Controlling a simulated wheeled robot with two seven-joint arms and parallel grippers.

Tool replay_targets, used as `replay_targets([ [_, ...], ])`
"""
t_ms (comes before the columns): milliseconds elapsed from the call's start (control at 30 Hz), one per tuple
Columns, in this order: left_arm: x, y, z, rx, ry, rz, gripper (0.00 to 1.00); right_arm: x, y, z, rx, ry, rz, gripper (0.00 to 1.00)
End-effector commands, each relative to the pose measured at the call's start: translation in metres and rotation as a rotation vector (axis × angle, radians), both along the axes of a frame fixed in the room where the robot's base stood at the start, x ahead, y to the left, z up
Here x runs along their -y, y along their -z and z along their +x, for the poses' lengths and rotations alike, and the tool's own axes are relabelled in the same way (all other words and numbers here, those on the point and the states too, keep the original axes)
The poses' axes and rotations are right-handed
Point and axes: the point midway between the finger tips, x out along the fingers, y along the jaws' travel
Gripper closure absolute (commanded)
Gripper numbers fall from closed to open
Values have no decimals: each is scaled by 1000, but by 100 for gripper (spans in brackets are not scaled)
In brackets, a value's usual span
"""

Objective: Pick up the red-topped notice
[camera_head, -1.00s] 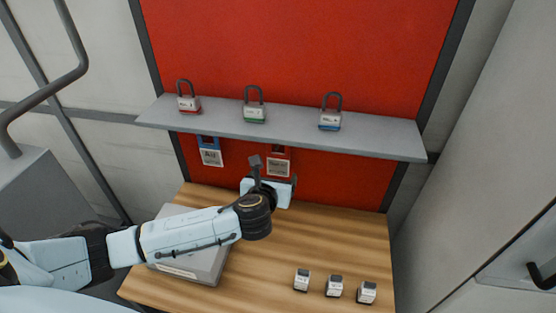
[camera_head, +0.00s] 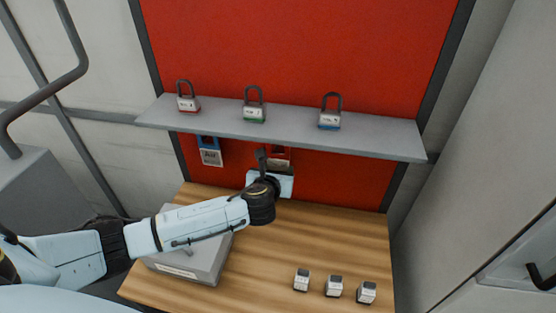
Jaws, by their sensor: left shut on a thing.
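The red-topped notice (camera_head: 281,155) hangs against the red panel under the shelf. Its lower part is hidden behind my left gripper. My left gripper (camera_head: 266,160) is in front of the notice, shut on it at its left side as far as can be seen; the fingertips are small and partly hidden. A blue-topped notice (camera_head: 210,153) hangs to the left on the same panel. My right gripper is not in view.
A grey shelf (camera_head: 380,143) carries a red padlock (camera_head: 187,103), a green padlock (camera_head: 254,113) and a blue padlock (camera_head: 330,120), just above my gripper. A grey box (camera_head: 206,262) lies on the wooden table (camera_head: 330,235) under my left arm. Three small blocks (camera_head: 334,286) stand at the front right.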

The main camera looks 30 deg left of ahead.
Motion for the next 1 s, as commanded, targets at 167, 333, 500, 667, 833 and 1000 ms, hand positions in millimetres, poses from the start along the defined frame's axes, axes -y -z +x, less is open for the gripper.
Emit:
replay_targets([
  [167,0,0,0,0,0,0,65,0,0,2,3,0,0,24],
  [333,0,-3,0,1,0,0,65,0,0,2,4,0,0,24],
  [500,0,-17,1,5,1,0,65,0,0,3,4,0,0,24],
  [667,7,-14,-25,-2,2,0,65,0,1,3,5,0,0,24],
  [833,17,-14,-65,-2,4,-2,65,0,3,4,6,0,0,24],
  [1000,29,-13,-108,-3,3,-2,65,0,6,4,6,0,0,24],
])
